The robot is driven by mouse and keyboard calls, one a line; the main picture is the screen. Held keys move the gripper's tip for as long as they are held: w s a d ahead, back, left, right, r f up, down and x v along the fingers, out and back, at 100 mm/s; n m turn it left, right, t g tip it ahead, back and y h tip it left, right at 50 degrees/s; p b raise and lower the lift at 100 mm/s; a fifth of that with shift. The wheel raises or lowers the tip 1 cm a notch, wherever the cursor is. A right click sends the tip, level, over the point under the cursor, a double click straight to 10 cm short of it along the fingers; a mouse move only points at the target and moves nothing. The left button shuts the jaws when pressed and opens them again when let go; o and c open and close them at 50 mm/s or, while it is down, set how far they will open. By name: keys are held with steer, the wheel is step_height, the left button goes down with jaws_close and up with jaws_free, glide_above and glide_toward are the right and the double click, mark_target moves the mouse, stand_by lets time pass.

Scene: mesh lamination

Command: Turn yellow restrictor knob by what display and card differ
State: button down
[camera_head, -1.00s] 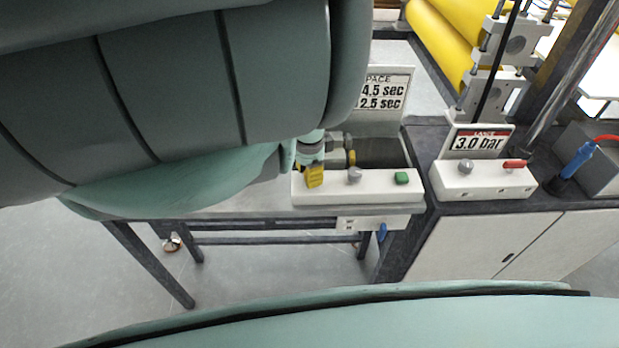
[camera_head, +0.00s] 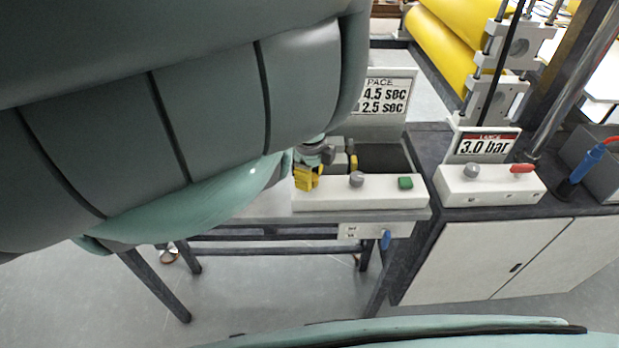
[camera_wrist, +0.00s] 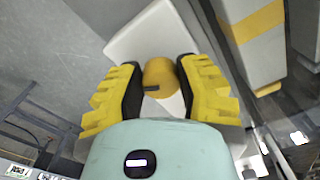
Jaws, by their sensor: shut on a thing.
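The yellow restrictor knob (camera_wrist: 159,76) sits between the two yellow-and-black fingers of my gripper (camera_wrist: 160,88) in the wrist view, and the fingers are shut on it. A dark slot mark shows on the knob. In the head view my gripper (camera_head: 306,177) is at the left end of a white control box (camera_head: 350,198) and hides the knob there. The display and card (camera_head: 388,95) stand behind the box. They read PACE, 4.5 sec above 2.5 sec, with their left edge hidden by my arm.
The control box also carries a grey knob (camera_head: 356,179) and a green button (camera_head: 405,183). To the right, a second box (camera_head: 490,186) has a grey knob and a red lever (camera_head: 522,168), below a 3.0 bar sign (camera_head: 483,147). Yellow rollers (camera_head: 450,50) stand behind.

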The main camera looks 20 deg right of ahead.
steer(key=shift+w+m, duration=0.1)
steer(key=shift+m, duration=0.6)
steer(key=c, duration=0.6)
jaws_free()
steer(key=shift+r, duration=0.1)
step_height(320, 180, up, 5)
steer(key=shift+f, duration=0.15)
steer(key=shift+r, duration=1.25)
